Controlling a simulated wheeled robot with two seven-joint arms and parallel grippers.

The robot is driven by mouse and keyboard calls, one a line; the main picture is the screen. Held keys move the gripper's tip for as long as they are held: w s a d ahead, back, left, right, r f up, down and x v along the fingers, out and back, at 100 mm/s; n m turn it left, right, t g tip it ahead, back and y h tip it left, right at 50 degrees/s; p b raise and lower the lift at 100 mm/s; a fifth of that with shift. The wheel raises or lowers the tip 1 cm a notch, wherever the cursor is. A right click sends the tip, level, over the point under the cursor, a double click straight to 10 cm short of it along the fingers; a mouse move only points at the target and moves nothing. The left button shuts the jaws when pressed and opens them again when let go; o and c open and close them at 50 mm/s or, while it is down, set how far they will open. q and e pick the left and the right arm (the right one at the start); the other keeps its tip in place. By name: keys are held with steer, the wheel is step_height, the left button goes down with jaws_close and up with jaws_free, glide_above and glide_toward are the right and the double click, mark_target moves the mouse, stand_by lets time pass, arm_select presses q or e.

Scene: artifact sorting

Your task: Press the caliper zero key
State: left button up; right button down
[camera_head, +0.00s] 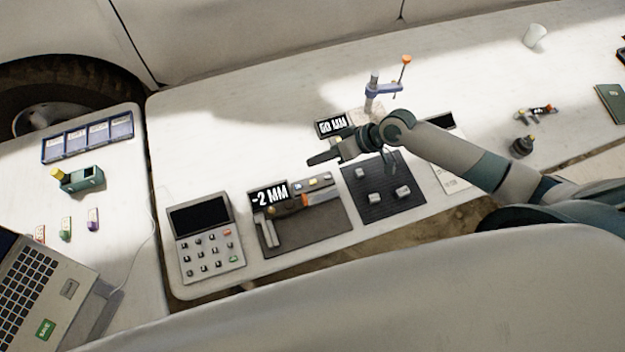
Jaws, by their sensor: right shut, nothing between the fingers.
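The caliper (273,231) lies on a dark mat (316,230) in the middle of the white table, with its jaws toward the left. Its display (269,196) reads "-2 MM". A row of small coloured keys (312,184) sits just right of the display; their labels are too small to read, so I cannot tell which is the zero key. My right gripper (312,160) is shut and empty, pointing left. In the picture it is above and behind the keys, apart from them. My left gripper is out of view.
A keypad device (207,242) stands left of the caliper. A black mat (382,207) with small pale pieces lies to its right, under my right arm. Behind are a second display (331,126) and a blue stand (380,89). A laptop (35,288) sits at the lower left.

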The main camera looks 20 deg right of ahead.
steer(key=b, duration=0.6)
glide_above(317, 183)
step_height(317, 183, down, 7)
steer(key=shift+r, duration=0.2)
steer(key=shift+d+f+b, duration=0.1)
steer(key=shift+f+b, duration=0.5)
steer(key=shift+f, duration=0.5)
steer(key=shift+f, duration=0.1)
stand_by(0.8)
steer(key=shift+f, duration=0.3)
steer(key=shift+f+b, duration=0.4)
steer(key=shift+b, duration=0.15)
stand_by(0.5)
steer(key=shift+r, duration=0.1)
steer(key=shift+r+p, duration=0.75)
stand_by(0.4)
